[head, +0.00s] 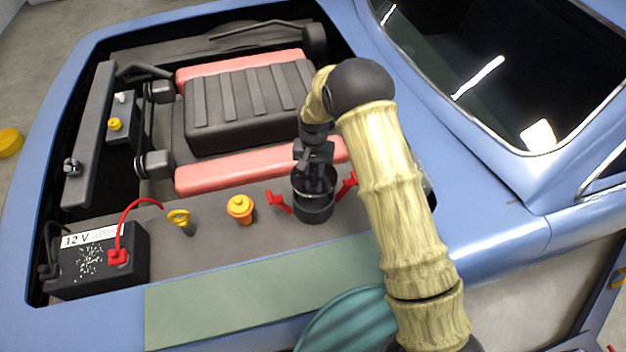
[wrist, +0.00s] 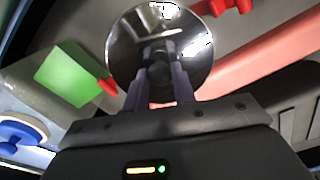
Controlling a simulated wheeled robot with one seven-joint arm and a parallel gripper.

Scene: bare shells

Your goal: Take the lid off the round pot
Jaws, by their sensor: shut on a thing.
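The round pot (head: 314,211) is dark with red side handles and stands upright on the grey ledge of the engine bay. Its shiny round lid (wrist: 120,42) fills the upper middle of the wrist view, with red handle parts showing beyond its edge. My gripper (head: 316,184) points down over the pot. It also shows in the wrist view (wrist: 160,82), its fingers shut on the dark knob (wrist: 159,72) at the lid's middle. I cannot tell whether the lid touches the pot's rim.
A yellow-orange cap (head: 240,208) and a yellow ring-topped dipstick (head: 179,218) stand left of the pot. A battery (head: 98,262) with a red cable is farther left. A pink bar (head: 235,170) runs behind. A green block (wrist: 75,73) and a blue item (wrist: 20,134) show in the wrist view.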

